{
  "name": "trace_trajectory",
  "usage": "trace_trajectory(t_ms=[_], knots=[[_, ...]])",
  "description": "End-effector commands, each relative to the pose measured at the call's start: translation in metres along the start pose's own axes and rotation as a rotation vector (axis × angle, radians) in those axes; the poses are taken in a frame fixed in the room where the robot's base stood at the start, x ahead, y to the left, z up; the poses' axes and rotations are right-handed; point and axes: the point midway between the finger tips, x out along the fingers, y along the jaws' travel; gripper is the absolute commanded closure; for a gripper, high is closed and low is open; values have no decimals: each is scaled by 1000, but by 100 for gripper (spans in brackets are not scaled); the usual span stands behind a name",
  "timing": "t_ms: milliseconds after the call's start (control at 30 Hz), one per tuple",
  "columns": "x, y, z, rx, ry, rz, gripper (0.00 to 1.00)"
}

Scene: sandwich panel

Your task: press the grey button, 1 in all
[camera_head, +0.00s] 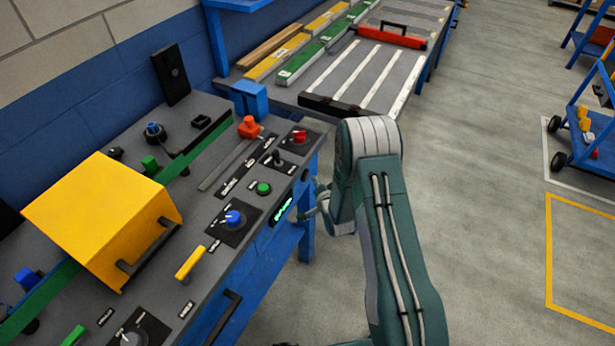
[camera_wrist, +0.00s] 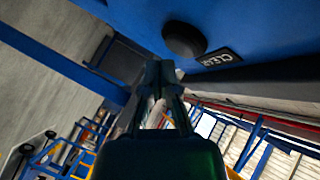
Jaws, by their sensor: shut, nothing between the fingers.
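A dark grey round button (camera_wrist: 184,39) stands out from the blue panel face in the wrist view, with a label reading CLEAR (camera_wrist: 218,58) beside it. My gripper (camera_wrist: 160,72) is shut and empty. Its fingertips appear just below and to the left of the button in the picture; a small gap shows, and I cannot tell the depth between them. In the head view a small dark round knob (camera_head: 305,174) on the front of the console looks like the same button. My gripper there is mostly hidden behind my arm.
The console top (camera_head: 222,178) carries a yellow box (camera_head: 95,215), a blue knob (camera_head: 233,217), a green button (camera_head: 263,188), a red knob (camera_head: 299,136) and a yellow handle (camera_head: 190,262). A bench with striped panels stands beyond.

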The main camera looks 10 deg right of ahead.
Motion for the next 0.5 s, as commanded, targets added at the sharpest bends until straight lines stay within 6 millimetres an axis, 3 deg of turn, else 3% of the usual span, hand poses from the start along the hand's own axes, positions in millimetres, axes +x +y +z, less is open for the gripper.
trace_trajectory(t_ms=[500], knots=[[5, -5, 3, 0, 1, -1, 100]])
